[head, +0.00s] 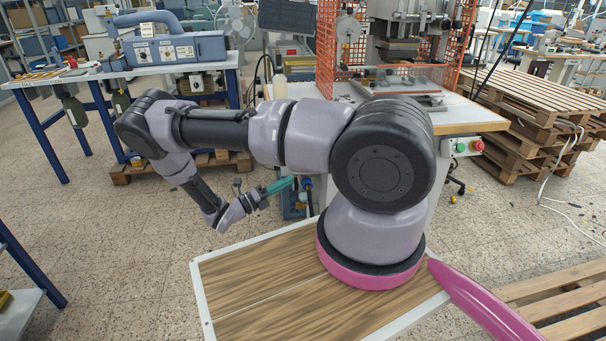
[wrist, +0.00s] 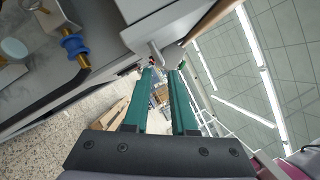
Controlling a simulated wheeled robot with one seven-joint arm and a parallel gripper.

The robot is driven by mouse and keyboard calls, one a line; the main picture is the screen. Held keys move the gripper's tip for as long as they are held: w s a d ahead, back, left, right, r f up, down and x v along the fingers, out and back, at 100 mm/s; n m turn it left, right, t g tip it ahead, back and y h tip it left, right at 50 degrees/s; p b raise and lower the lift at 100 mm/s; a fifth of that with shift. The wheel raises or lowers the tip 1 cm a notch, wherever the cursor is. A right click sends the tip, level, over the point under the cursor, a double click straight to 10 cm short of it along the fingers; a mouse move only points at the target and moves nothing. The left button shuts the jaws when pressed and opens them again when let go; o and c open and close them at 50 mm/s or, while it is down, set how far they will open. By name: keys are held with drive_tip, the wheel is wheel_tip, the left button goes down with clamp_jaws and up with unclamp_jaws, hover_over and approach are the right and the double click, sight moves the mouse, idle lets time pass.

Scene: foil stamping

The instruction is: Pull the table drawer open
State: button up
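In the wrist view, a pale grey drawer box (wrist: 150,14) fills the top middle, under what looks like the tabletop. A short grey metal handle (wrist: 156,52) sticks out from it towards my gripper. My gripper (wrist: 163,71) has two green fingers, which are apart with nothing held between them. The handle's end lies near the fingertips, at about the gap between them; I cannot tell whether they touch. In the head view my gripper (head: 295,181) is beside the white worktable (head: 462,116). My own arm hides the table's front, and the drawer does not show there.
A blue fitting (wrist: 74,44) sits at the upper left of the wrist view. The worktable carries a press (head: 402,45) and an orange mesh guard (head: 328,45). Stacked pallets (head: 530,115) stand at the right. Open speckled floor (head: 110,220) lies to the left.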

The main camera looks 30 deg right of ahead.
drive_tip(key=x, duration=0.6)
drive_tip(key=shift+d, duration=0.35)
clamp_jaws()
idle(1.1)
